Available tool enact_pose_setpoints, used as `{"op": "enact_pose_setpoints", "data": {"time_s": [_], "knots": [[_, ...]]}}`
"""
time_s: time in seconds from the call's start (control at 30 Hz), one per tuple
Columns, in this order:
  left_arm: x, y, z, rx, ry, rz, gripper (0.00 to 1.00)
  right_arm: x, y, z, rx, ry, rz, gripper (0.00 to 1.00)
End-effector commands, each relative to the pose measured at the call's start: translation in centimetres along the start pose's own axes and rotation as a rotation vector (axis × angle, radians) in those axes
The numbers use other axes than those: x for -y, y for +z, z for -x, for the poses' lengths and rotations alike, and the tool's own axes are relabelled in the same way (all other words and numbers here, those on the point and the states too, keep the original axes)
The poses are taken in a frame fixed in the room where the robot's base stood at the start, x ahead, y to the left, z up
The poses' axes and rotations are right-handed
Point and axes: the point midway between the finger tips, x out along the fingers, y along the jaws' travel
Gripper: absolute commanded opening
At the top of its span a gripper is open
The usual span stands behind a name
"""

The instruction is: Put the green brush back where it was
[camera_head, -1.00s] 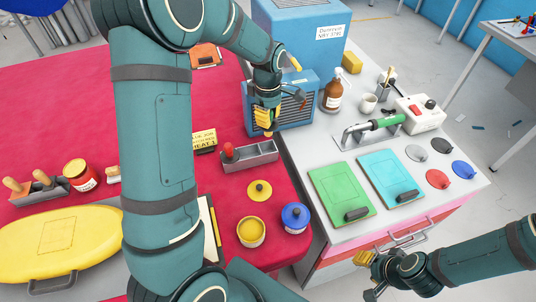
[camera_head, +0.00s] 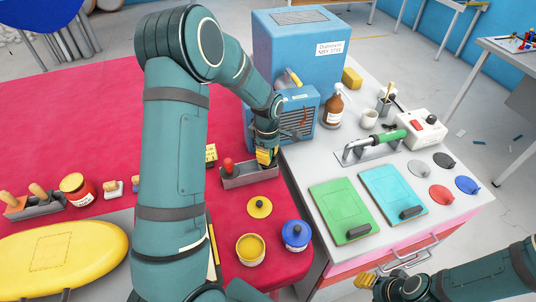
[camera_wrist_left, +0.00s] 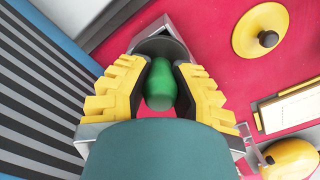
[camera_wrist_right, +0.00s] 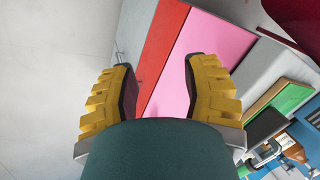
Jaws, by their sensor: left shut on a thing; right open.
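My left gripper (camera_head: 266,157) is shut on the green brush, low over the right part of a grey metal holder (camera_head: 236,183) on the red table. In the left wrist view the green brush handle (camera_wrist_left: 160,85) sits between the yellow fingers, with the grey holder (camera_wrist_left: 150,30) beyond it. The brush's lower end is hidden, so I cannot tell whether it touches the holder. A red-handled tool (camera_head: 227,165) stands in the left part of the holder. My right gripper (camera_head: 368,283) is open and empty by the drawer unit; it also shows in the right wrist view (camera_wrist_right: 158,90).
A blue grilled box (camera_head: 298,120) stands right behind the left gripper. A yellow lid (camera_head: 260,207), an open yellow pot (camera_head: 250,250) and a blue pot (camera_head: 295,236) stand in front of the holder. Green (camera_head: 338,208) and cyan (camera_head: 394,190) boards lie on the grey worktop.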

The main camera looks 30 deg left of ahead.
Motion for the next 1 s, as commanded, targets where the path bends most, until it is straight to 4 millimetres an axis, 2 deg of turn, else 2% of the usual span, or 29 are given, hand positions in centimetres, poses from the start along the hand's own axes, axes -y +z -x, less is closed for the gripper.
{"op": "enact_pose_setpoints", "data": {"time_s": [0.47,0.5,0.53,0.87,1.0], "knots": [[0.0,0.0,-1.0,-0.001,0.001,0.000,0.00,-0.3,0.3,-0.8,0.007,-0.001,0.002,0.47],[0.0,0.0,-0.9,-0.001,0.001,0.000,0.37,-0.3,0.3,-0.7,0.007,-0.001,0.002,0.47],[0.0,0.0,-0.9,0.000,0.001,0.000,0.48,-0.2,0.3,-0.7,0.007,-0.001,0.002,0.47],[0.0,0.0,-0.8,0.000,0.001,0.000,0.48,-0.2,0.3,-0.6,0.006,-0.001,0.002,0.47],[0.0,0.0,0.1,0.000,0.001,0.000,0.48,0.0,0.0,0.1,0.002,0.000,0.000,0.47]]}}
